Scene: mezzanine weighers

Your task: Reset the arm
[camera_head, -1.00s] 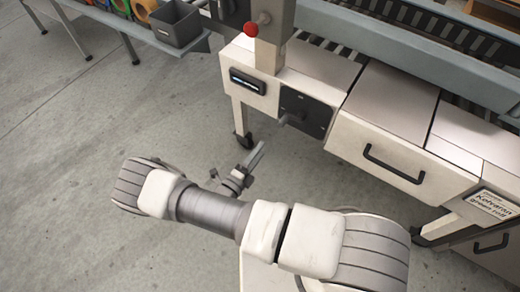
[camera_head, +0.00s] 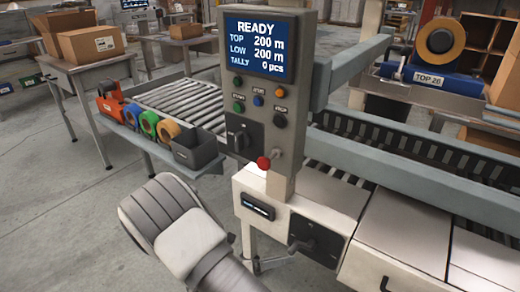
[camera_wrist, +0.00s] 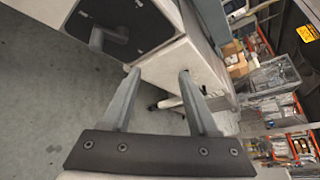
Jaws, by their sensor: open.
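My gripper shows in the wrist view (camera_wrist: 158,98) with its two grey fingers spread apart and nothing between them. Ahead of the fingers are the corner and side of the white cabinet (camera_wrist: 208,58). A black plate with a grey crank handle (camera_wrist: 108,38) lies at the upper left of that view. In the head view my arm rises from the bottom, left of the white cabinet (camera_head: 395,225), and the gripper is mostly hidden or too small to make out.
A control panel (camera_head: 262,110) reads READY, with coloured buttons and a red knob (camera_head: 263,162). Left of it, a shelf holds a grey bin (camera_head: 198,150) and tape rolls (camera_head: 148,122) beside a roller conveyor (camera_head: 185,97). Cartons (camera_head: 90,44) stand on a table at the left. Open floor (camera_head: 50,215) lies lower left.

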